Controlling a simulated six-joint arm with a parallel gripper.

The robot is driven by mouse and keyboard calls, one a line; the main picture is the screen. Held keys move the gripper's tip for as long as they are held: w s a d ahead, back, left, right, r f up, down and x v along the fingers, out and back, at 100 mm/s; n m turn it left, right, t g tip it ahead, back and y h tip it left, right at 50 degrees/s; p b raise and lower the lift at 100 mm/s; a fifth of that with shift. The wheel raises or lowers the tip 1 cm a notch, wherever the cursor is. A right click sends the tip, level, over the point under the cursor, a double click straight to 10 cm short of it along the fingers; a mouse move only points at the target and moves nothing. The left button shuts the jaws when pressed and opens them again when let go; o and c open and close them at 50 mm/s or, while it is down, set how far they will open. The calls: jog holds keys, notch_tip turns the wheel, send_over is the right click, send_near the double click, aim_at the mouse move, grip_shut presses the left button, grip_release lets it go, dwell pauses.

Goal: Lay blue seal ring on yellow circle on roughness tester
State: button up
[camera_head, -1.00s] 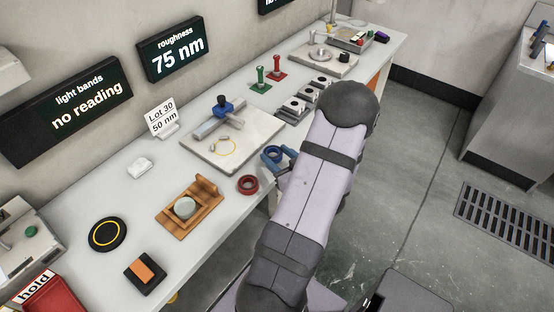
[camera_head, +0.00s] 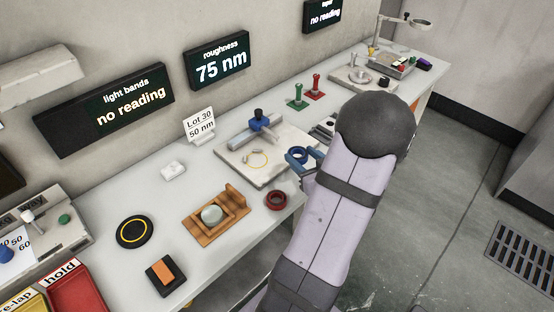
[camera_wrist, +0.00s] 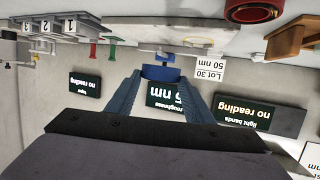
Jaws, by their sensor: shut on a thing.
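The blue seal ring (camera_head: 289,156) is held in my gripper (camera_head: 300,158), at the right edge of the roughness tester plate in the head view. It appears raised, but its exact height is unclear. The roughness tester (camera_head: 231,156) is a pale plate with a blue probe head (camera_head: 258,122) on a grey bar. The thin yellow circle (camera_head: 267,160) on the plate lies left of the ring and is bare. In the wrist view my gripper (camera_wrist: 160,78) shows its two fingers reaching in around a blue shape; whether this is ring or probe head, I cannot tell.
A red ring (camera_head: 276,200) lies in front of the plate, beside a wooden stand (camera_head: 205,228) with a pale disc. Green (camera_head: 297,94) and red (camera_head: 315,89) posts stand behind. A lot card (camera_head: 199,124) stands left. The roughness display (camera_head: 217,63) reads 75 nm.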

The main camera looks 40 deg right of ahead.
jog(key=w+a+n+y+b, duration=0.1)
jog(key=w+a+n+y, duration=0.15)
jog(key=w, duration=0.25)
notch_tip(320, 180, up, 2)
jog(key=y+b, duration=0.2)
send_over(262, 164)
jog(key=shift+n+t+h, duration=0.25)
jog(key=shift+n+t, duration=0.1)
jog(key=shift+t, duration=0.05)
jog(key=shift+a+f, duration=0.1)
jog(key=shift+f, duration=4.6)
jog(key=shift+b, duration=0.3)
jog(key=shift+f, duration=0.2)
jog(key=o, duration=1.2)
jog(key=shift+c, duration=0.2)
jog(key=shift+r, duration=0.1)
